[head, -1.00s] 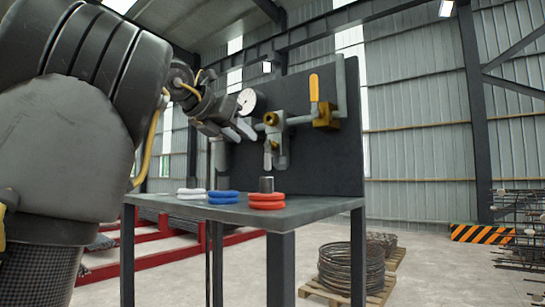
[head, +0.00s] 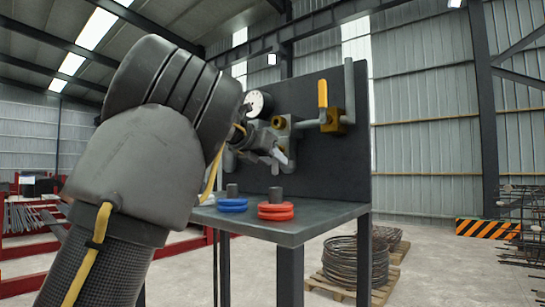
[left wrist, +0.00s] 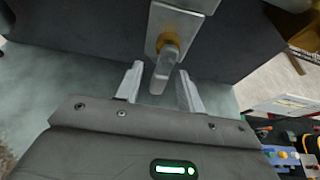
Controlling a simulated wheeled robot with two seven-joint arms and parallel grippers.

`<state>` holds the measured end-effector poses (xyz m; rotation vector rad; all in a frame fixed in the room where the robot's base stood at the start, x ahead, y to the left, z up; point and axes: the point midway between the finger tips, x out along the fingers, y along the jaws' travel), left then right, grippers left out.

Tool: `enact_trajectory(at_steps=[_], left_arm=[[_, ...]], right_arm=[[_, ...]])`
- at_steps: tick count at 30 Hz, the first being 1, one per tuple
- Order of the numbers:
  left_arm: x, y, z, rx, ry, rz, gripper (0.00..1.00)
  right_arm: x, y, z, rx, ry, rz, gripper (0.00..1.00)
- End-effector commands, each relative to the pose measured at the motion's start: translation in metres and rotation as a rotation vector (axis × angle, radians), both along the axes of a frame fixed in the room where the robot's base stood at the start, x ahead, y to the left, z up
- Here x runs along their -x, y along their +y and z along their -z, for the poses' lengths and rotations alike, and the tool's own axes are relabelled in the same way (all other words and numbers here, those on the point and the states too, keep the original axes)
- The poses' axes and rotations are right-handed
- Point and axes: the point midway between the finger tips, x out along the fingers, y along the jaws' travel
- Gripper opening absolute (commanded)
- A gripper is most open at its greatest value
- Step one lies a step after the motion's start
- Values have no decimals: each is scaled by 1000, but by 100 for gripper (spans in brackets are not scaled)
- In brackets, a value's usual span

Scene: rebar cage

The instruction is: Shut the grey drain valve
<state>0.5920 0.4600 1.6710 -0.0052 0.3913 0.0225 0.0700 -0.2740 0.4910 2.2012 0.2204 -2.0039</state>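The grey drain valve's lever (left wrist: 164,66) shows in the left wrist view, below a light grey fitting (left wrist: 178,22) with a brass-coloured pivot. My left gripper (left wrist: 160,70) is open, with one finger on each side of the lever. Gaps show between the fingers and the lever, so no grip shows. In the head view my left gripper (head: 279,155) is at the lower part of the pipework, in front of the dark panel (head: 345,165). There it hides most of the drain valve. My right gripper is not in view.
A yellow-handled brass valve (head: 323,95) sits to the right on the panel, and a round gauge (head: 259,104) at upper left. Blue rings (head: 232,206) and red rings (head: 276,211) lie on the table (head: 335,213) below. Wire coils (head: 352,262) stand on a floor pallet.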

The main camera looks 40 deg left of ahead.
Motion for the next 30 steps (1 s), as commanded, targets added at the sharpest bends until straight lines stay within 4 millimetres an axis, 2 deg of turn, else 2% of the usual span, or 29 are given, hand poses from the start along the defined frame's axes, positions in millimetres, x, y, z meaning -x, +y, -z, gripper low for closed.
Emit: enact_trajectory(at_steps=[4, 13, 15, 23, 30], left_arm=[[0, 0, 0, 0, 0, 1, 38], [0, -1, 0, 0, 0, 1, 0], [0, -5, 0, -1, 0, 1, 0], [0, 0, 2, -36, 2, 2, 0], [0, 3, 5, -176, 6, 1, 0]], right_arm=[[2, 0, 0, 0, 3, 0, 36], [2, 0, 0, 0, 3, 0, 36], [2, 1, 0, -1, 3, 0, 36], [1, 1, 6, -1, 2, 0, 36], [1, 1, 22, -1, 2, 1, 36]])
